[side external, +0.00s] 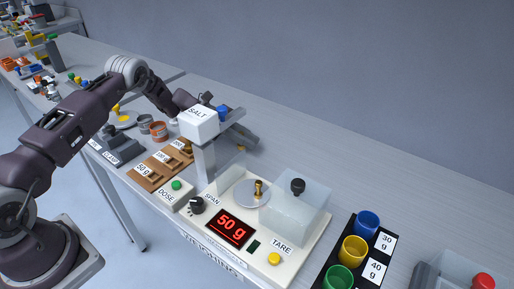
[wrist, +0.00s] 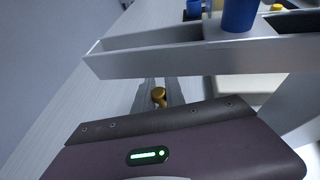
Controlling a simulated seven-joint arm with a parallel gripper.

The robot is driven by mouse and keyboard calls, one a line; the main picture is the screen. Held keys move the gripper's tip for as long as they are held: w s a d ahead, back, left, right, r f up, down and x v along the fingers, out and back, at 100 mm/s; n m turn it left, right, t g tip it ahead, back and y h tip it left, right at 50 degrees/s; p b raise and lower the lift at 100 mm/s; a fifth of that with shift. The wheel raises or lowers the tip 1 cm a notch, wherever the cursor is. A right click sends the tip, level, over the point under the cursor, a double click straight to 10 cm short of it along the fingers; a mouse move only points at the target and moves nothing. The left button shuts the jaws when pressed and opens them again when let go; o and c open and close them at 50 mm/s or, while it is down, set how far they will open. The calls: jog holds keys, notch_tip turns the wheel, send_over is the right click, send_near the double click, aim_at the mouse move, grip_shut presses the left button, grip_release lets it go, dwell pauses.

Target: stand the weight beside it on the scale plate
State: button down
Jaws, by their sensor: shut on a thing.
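One brass weight (side external: 258,188) stands upright on the round scale plate (side external: 247,197), and the display (side external: 231,229) reads 50 g. My gripper (wrist: 159,92) is shut on another brass weight (wrist: 158,97), whose knob shows between the grey fingers in the wrist view. In the side external view my gripper is partly hidden behind the white salt hopper (side external: 198,122) and its column. The held weight seems to show there as a small brass spot (side external: 241,148), behind the scale and apart from the plate.
The hopper's metal arm (wrist: 190,58), with a blue cup (wrist: 239,14), crosses close in front of my gripper. A clear cover (side external: 296,215) with a black knob stands right of the plate. A wooden weight rack (side external: 160,168) is left; coloured cups (side external: 353,250) are right.

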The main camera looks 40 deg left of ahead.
aim_at(256, 158)
jog(key=shift+w+d+f, duration=0.15)
jog(key=shift+d+f, duration=0.4)
jog(key=shift+d, duration=0.1)
jog(key=shift+w+d+f, duration=0.15)
jog(key=shift+d+f, duration=0.35)
jog(key=shift+d, duration=0.1)
jog(key=c, duration=1.4)
grip_release()
jog(key=shift+f, duration=0.15)
jog(key=shift+o, duration=0.5)
jog(key=v, duration=1.2)
